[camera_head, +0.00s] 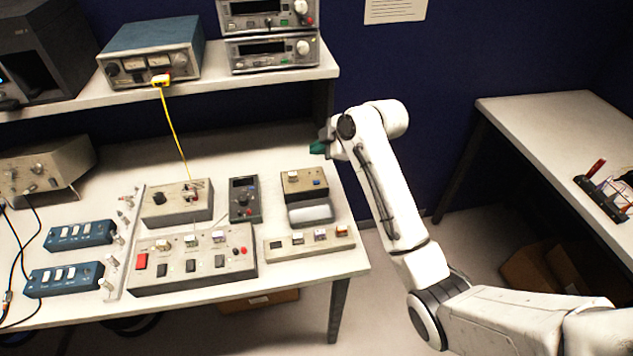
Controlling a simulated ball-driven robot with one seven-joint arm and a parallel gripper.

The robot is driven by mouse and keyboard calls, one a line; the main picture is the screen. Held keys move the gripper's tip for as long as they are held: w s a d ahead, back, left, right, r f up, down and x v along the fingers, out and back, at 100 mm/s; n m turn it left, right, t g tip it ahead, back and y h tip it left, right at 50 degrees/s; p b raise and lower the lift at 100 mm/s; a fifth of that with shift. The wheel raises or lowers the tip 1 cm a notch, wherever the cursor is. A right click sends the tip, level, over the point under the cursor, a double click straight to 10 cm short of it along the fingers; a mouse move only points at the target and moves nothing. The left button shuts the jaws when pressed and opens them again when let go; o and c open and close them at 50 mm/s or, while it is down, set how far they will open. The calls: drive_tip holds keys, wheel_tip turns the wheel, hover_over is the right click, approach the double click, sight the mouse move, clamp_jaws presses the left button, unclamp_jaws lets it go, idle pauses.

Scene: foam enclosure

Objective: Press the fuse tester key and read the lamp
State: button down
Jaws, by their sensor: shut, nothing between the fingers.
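Several control boxes stand on the left bench; no readable label shows which is the fuse tester. A wide grey panel (207,277) has a red key (141,261), several dark keys and pale lamp-like blocks along its back. No lamp is clearly lit. My gripper (316,147), with green fingers, is shut and empty above the bench's back right, behind the small box, touching nothing visible.
A grey box with knobs (177,216), a dark handheld meter (244,199) and two blue switch boxes (80,235) crowd the bench. A yellow cable (173,131) hangs from the shelf (58,105).

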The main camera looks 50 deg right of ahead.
drive_tip(key=shift+f+b, duration=3.1)
drive_tip(key=shift+f, duration=1.2)
drive_tip(key=shift+f, duration=0.15)
drive_tip(key=shift+f, duration=0.3)
drive_tip(key=shift+f+b, duration=0.3)
drive_tip(key=shift+b, duration=0.15)
drive_tip(key=shift+r, duration=0.1)
drive_tip(key=shift+r+p, duration=0.65)
drive_tip(key=shift+r, duration=0.1)
wheel_tip(320, 180, up, 5)
drive_tip(key=p, duration=0.4)
